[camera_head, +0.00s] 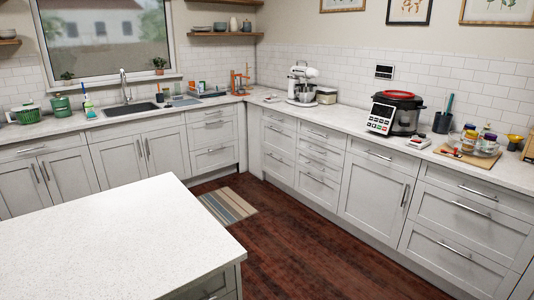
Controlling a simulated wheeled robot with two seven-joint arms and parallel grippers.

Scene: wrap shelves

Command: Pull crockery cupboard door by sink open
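The sink (131,109) is set in the back counter under the window. Below it are two grey cupboard doors, a left one (119,163) and a right one (166,154), both shut, with upright bar handles near their meeting edge. Farther left is another pair of shut doors, with a left door (17,190) and a right door (69,178). I cannot tell which door is the crockery cupboard's, as no contents show. Neither of my grippers is in view.
A white island (110,240) fills the lower left, between me and the sink cupboards. A striped mat (229,205) lies on the dark wood floor (300,255). The floor between island and right-hand cabinets is otherwise clear. A cooker (396,113) and a mixer (302,85) stand on the right counter.

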